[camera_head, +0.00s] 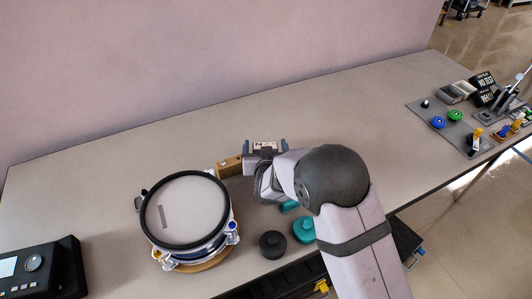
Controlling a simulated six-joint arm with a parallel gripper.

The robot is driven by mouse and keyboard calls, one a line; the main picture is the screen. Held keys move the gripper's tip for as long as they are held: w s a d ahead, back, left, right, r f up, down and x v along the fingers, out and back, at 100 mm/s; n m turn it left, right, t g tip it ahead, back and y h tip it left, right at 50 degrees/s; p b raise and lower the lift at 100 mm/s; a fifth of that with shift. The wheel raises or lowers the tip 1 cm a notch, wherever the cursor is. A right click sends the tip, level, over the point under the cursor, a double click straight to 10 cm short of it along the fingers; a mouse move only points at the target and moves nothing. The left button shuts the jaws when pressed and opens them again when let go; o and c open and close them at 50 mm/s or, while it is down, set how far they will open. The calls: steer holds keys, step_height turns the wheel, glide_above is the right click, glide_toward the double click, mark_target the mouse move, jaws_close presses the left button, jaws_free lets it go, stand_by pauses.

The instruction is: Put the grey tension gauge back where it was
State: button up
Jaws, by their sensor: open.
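A dark grey round puck with a raised knob (272,244) stands on the table, right of the drum-like mesh pad (187,208); it looks like the grey tension gauge, though I cannot read any marking on it. A teal puck of the same shape (304,229) stands just to its right. Another teal piece (290,206) shows partly behind my arm. My gripper (265,146) is open, farther back on the table than the pucks, with a small lettered plate between its fingers. I cannot tell whether the fingers touch the plate.
A wooden block (229,166) lies left of my gripper. A black device with a screen (42,271) stands at the front left. A grey mat (446,121) with coloured knobs and levers lies at the far right. The table's back middle (330,100) is clear.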

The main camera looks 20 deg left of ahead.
steer(key=b+v, duration=0.1)
steer(key=v, duration=1.1)
steer(key=shift+r, duration=0.15)
steer(key=s+d+r+m+g+h+p, duration=0.25)
steer(key=d+g+p, duration=0.45)
steer(key=d, duration=0.9)
steer(key=s+d+r+m+g+h+p, duration=0.1)
steer(key=s+d+r+g+p, duration=0.1)
steer(key=s+d, duration=0.5)
steer(key=s+d+r+m+g+h+p, duration=0.1)
steer(key=s+d+r+g+h+p, duration=0.1)
steer(key=s+d, duration=0.6)
steer(key=d+r+g+p, duration=0.1)
steer(key=d+p, duration=0.1)
steer(key=shift+s+d+r+g, duration=0.3)
steer(key=shift+r, duration=0.1)
